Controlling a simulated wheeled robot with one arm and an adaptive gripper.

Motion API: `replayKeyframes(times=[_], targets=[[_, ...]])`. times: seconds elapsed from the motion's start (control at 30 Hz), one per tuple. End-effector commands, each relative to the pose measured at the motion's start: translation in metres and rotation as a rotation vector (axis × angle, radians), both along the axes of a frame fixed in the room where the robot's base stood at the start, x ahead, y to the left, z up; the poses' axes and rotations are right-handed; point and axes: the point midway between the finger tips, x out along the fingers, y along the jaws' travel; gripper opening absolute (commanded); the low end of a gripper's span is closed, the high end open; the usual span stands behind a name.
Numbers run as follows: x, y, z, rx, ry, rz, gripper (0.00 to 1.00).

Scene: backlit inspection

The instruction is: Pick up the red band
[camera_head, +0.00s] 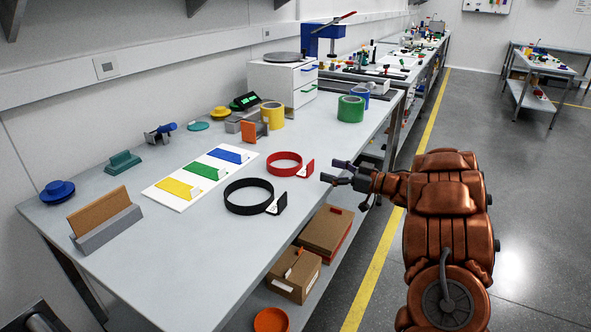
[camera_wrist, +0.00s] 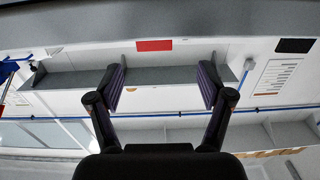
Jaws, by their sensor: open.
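The red band (camera_head: 285,159) is a ring lying on the grey workbench (camera_head: 170,266), with a small red and white tag at its right end. My gripper (camera_head: 331,171) is just right of that tag, near the bench edge, apart from it. In the wrist view my gripper (camera_wrist: 160,77) is open with nothing between its fingers. A red rectangle (camera_wrist: 154,45) shows above and between the fingertips there and looks like the band's tag. The ring itself cannot be made out in that view.
A black band (camera_head: 248,207) with a tag lies nearer on the bench. A white board (camera_head: 161,191) with blue, green and yellow pieces is left of the red band. Boxes (camera_head: 327,230) sit on the shelf below.

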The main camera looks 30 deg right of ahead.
Motion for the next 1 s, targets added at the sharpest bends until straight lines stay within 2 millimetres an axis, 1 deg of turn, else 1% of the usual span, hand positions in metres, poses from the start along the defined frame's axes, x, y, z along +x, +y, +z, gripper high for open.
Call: replayKeyframes(times=[0.17, 0.37, 0.6, 0.7, 0.8, 0.97, 1.0], targets=[[0.015, 0.010, 0.001, -0.001, 0.001, 0.004, 0.79], [0.027, 0.014, 0.001, -0.002, 0.000, 0.001, 0.79], [0.056, 0.026, 0.001, -0.002, -0.002, 0.004, 0.79], [0.065, 0.032, 0.000, -0.002, 0.000, 0.003, 0.79], [0.068, 0.033, 0.000, -0.001, 0.000, -0.001, 0.79], [0.068, 0.033, 0.000, -0.002, 0.000, -0.001, 0.79], [0.068, 0.033, 0.000, -0.001, 0.000, -0.001, 0.76]])
